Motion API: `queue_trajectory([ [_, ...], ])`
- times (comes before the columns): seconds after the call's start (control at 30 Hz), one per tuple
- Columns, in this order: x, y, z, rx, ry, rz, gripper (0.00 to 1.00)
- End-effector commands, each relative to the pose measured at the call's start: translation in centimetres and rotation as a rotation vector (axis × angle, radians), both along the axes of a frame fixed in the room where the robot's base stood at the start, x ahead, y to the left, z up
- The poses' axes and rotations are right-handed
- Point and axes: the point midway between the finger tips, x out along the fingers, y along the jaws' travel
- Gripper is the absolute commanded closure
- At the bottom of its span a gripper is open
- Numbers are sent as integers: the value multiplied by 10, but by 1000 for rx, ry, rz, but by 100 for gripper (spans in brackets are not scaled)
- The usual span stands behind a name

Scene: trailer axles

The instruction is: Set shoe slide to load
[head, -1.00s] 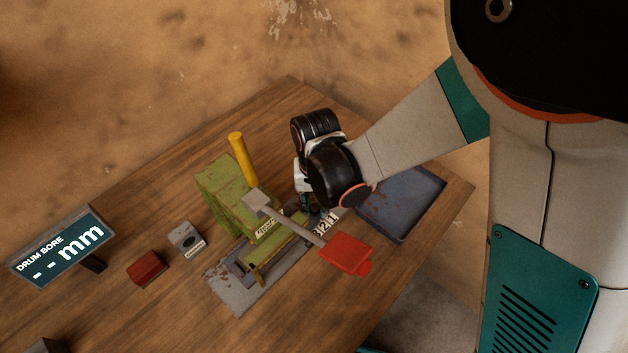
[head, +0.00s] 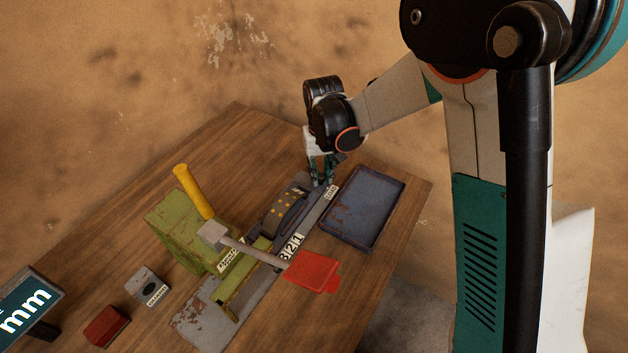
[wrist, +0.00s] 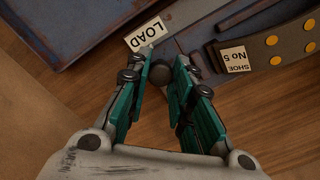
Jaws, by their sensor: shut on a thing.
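The shoe slide (head: 316,207) is a long dark rail, with the marks 3, 2, 1 near the green machine and a LOAD label (head: 331,191) at its far end. A dark curved shoe (head: 283,212) with yellow dots sits along it; its tag reads SHOE No 5 in the wrist view (wrist: 235,59). My gripper (head: 322,180) is at the LOAD end of the rail. In the wrist view, its teal fingers (wrist: 162,73) are closed around a round dark knob (wrist: 159,74) beside the LOAD label (wrist: 146,34). The fingers partly hide the knob.
A green machine (head: 183,232) with a yellow handle (head: 193,190) stands left. A grey-shafted lever with a red pad (head: 312,271) reaches across the front. A blue tray (head: 367,207) lies close right of the rail. A red block (head: 106,325) and a grey block (head: 147,286) sit front left.

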Motion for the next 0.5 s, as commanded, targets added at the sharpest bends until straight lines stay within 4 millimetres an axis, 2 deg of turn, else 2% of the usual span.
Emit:
queue_trajectory([
  [0.43, 6, -3, 0, -1, -4, -2, 100],
  [0.47, 6, -3, 0, -2, -5, -2, 77],
  [0.5, 7, -3, 0, -1, -6, -2, 68],
])
